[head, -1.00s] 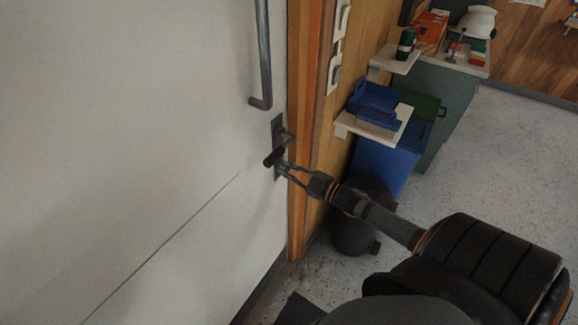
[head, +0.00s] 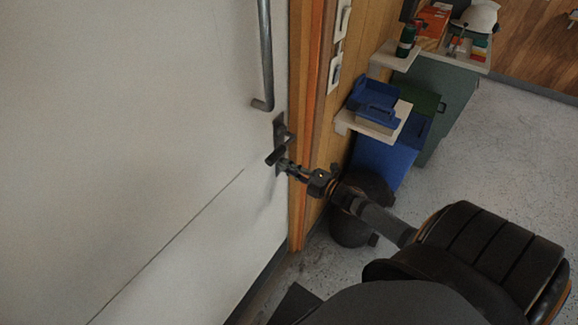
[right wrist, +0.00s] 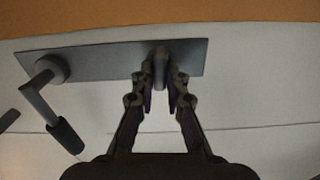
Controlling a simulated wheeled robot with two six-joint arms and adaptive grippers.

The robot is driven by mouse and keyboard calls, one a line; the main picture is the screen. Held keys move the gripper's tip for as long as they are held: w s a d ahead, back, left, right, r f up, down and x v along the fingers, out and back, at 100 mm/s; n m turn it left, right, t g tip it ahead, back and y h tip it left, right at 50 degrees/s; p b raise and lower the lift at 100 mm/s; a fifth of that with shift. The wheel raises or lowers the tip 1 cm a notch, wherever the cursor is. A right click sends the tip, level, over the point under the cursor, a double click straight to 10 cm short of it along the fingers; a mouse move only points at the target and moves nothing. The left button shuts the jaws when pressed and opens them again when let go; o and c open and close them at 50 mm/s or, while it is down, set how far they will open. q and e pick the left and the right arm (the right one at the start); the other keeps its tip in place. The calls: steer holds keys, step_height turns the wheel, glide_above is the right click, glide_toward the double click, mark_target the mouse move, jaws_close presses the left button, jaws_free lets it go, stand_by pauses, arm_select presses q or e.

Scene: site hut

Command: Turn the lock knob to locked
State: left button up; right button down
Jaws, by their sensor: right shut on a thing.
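The lock knob (right wrist: 160,68) is a small grey turn piece on the dark lock plate (right wrist: 105,62) of the white door (head: 130,130). My right gripper (right wrist: 161,85) is shut on the knob, one finger on each side of it. In the head view the right gripper (head: 284,166) reaches the lower part of the plate, and its fingers hide the knob there. The door's lever handle (right wrist: 54,108), with a dark grip, sits on the same plate; in the head view it shows just above my fingers (head: 276,155). My left gripper is not in view.
A long grey pull bar (head: 265,60) is on the door above the plate. Right of the orange door frame (head: 302,130) are a small shelf (head: 388,130) with a blue thing, a blue bin (head: 385,165) and a dark round bin (head: 350,230). Speckled floor is clear at right.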

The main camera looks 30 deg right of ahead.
steer(key=shift+w+r+n, duration=0.1)
steer(key=shift+r+n, duration=0.05)
steer(key=shift+n, duration=0.45)
steer(key=c, duration=1.4)
jaws_free()
steer(key=shift+d, duration=0.1)
steer(key=shift+o, duration=0.2)
steer(key=shift+s, duration=0.2)
steer(key=v, duration=1.2)
steer(key=shift+w, duration=0.1)
